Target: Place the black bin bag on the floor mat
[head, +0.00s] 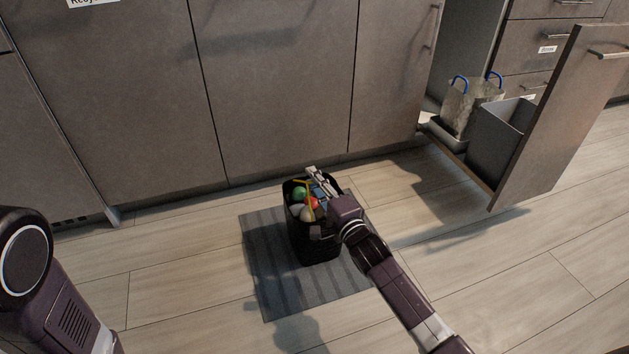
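The black bin bag (312,246) is upright with its top open. Colourful round items, green, red and white, and a yellow strip show inside it. It appears to stand on, or just above, the grey striped floor mat (272,284); I cannot tell whether its base touches. My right gripper (316,200) is at the bag's top right rim, its fingers over the opening. Whether the fingers are closed on the rim is not clear. My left arm shows at the lower left edge, but its gripper is not visible.
A pull-out drawer (549,125) stands open at the right, holding a grey bin (497,133) and a light bag with blue handles (458,106). Closed cabinet fronts (270,80) run behind the mat. The wooden floor (185,285) left of the mat is clear.

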